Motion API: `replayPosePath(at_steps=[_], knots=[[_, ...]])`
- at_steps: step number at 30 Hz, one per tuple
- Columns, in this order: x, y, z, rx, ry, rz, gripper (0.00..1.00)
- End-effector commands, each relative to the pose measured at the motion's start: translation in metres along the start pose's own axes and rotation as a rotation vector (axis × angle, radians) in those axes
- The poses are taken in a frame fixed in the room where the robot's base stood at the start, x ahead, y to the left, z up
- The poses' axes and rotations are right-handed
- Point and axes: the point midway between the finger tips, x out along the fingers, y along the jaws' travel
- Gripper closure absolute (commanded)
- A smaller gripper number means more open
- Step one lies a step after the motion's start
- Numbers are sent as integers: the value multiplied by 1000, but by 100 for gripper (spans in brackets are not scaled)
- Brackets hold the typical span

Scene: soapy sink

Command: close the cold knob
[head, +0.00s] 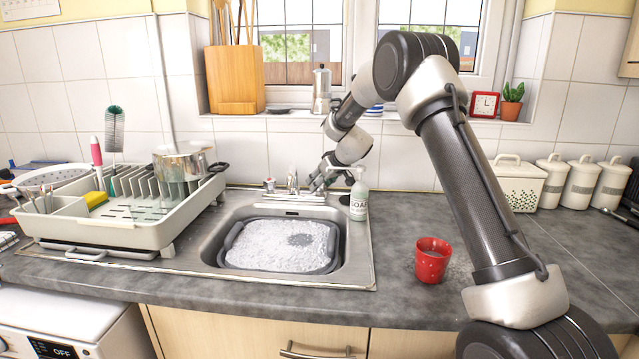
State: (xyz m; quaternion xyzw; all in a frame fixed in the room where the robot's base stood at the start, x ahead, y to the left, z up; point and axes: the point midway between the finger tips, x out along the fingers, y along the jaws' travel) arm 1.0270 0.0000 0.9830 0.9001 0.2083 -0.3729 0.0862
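The tap (293,182) stands at the back edge of the sink, in front of the tiled wall. A knob with a red mark (269,185) is on its left side. My gripper (316,186) is just right of the tap, pointing down and left, where the other knob would be. The cold knob cannot be made out clearly there; my gripper covers that spot. I cannot tell whether the fingers touch it or how far apart they are.
The soap bottle (359,197) stands close to the right of my gripper. A grey basin of suds (240,263) fills the sink (362,262). A dish rack (140,236) is left, a red cup (432,260) right. The sill above holds a moka pot (321,92).

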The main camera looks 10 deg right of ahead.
Motion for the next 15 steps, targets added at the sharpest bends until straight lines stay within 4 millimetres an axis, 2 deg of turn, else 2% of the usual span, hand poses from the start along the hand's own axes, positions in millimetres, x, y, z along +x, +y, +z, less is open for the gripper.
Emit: replayPosePath(at_steps=[6, 7, 9, 10, 15], knots=[[0, 1, 0, 0, 1, 1, 82], [0, 1, 0, 0, 1, 1, 53], [0, 1, 0, 0, 1, 0, 40], [0, 1, 0, 0, 1, 0, 36], [0, 0, 0, -1, 0, 0, 36]])
